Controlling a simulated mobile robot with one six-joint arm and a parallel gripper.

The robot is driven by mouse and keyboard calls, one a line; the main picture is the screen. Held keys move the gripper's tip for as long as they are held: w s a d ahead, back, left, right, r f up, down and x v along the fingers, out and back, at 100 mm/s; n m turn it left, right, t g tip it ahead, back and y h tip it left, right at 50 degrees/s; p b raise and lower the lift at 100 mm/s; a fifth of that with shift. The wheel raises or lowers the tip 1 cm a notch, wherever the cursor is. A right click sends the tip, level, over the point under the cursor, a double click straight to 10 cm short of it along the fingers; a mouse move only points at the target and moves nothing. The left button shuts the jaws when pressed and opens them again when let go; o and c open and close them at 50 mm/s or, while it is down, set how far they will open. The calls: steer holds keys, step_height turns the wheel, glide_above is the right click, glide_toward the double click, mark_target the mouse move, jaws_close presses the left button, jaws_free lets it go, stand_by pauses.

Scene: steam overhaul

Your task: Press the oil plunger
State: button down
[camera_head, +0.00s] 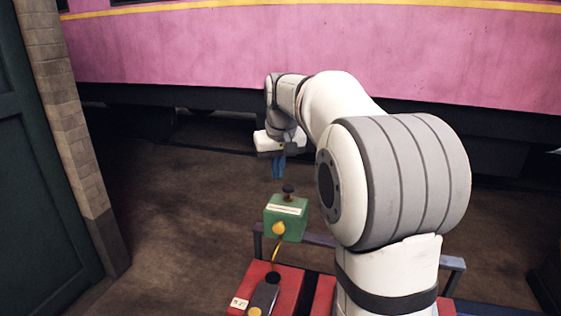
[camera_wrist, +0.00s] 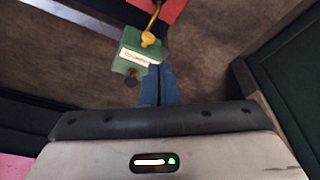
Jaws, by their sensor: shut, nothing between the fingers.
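The oil plunger (camera_head: 288,190) looks like a small black knob on a short stem. It stands upright on top of a green box (camera_head: 291,222) with a pale label and a yellow fitting on its side. In the wrist view the plunger (camera_wrist: 131,81) and the green box (camera_wrist: 133,61) lie just left of my fingers. My gripper (camera_head: 278,177) has blue fingers that are shut and empty, pointing down. In the head view they appear slightly above and left of the plunger, with no clear contact. My gripper (camera_wrist: 158,70) also shows in the wrist view; its exact height gap cannot be told.
A yellow pipe (camera_head: 275,250) runs from the green box toward a red box (camera_head: 287,275) in front. A grey rail (camera_head: 325,240) passes behind the red box. A pink carriage (camera_head: 190,50) spans the back. A dark green door (camera_head: 40,180) and brick pillar (camera_head: 70,130) stand left. Open floor lies between.

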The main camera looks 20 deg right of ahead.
steer(key=s+a+f+b, duration=0.1)
steer(key=s+f, duration=0.4)
steer(key=s, duration=0.4)
steer(key=s+a+f+b, duration=0.1)
steer(key=s+f, duration=0.4)
steer(key=s, duration=0.5)
steer(key=s+a+f+b, duration=0.2)
steer(key=s+f, duration=0.4)
steer(key=s, duration=0.4)
steer(key=shift+a, duration=0.65)
steer(key=shift+f, duration=0.1)
